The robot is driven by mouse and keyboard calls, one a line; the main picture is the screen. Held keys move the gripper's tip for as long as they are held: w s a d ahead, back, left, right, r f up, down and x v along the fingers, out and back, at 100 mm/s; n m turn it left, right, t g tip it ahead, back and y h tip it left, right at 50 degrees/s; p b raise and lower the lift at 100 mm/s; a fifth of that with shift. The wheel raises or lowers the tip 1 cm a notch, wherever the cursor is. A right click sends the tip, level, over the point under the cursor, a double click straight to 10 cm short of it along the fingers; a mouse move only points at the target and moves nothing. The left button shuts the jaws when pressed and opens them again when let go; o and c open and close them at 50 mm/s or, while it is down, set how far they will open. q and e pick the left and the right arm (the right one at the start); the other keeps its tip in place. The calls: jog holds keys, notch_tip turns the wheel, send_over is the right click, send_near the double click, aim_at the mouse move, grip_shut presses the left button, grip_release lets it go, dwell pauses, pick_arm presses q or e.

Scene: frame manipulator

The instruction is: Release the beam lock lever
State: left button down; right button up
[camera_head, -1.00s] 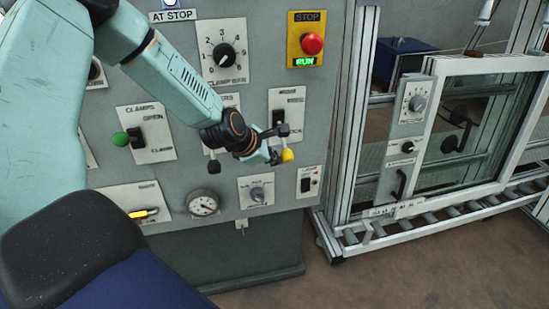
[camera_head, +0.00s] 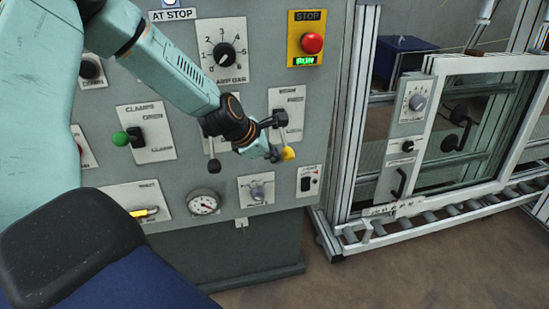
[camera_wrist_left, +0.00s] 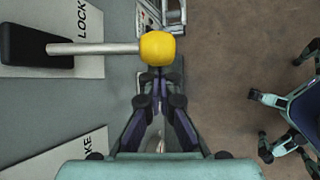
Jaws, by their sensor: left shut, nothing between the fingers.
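The beam lock lever ends in a yellow knob (camera_head: 288,154) in front of the grey panel. In the left wrist view its silver rod (camera_wrist_left: 95,48) runs from a dark base (camera_wrist_left: 38,46) on a white plate lettered LOCK to the yellow knob (camera_wrist_left: 158,48). My left gripper (camera_head: 275,155) is shut and empty beside the knob. In the left wrist view the closed fingertips (camera_wrist_left: 159,78) are just below the knob; whether they touch it I cannot tell. My left wrist hides part of the panel by the lever. My right gripper is not in view.
The panel also carries a green-knobbed clamps lever (camera_head: 121,138), a black-knobbed lever (camera_head: 214,166), a gauge (camera_head: 204,203), dials, and a red stop button (camera_head: 312,43) above a lit RUN sign. A framed machine with rollers (camera_head: 440,218) stands to the right. The floor in front is clear.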

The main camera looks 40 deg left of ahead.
pick_arm(q)
notch_tip(320, 180, up, 8)
jog(key=n+g+h+p, duration=0.1)
jog(key=g+h+p, duration=0.2)
jog(key=p, duration=0.8)
jog(key=shift+s+d+r+n+h, duration=0.15)
jog(key=shift+d+r+n+h, duration=0.1)
jog(key=shift+n+h, duration=0.15)
jog(key=shift+p, duration=0.3)
jog(key=shift+r+p, duration=0.8)
jog(key=shift+p, duration=0.05)
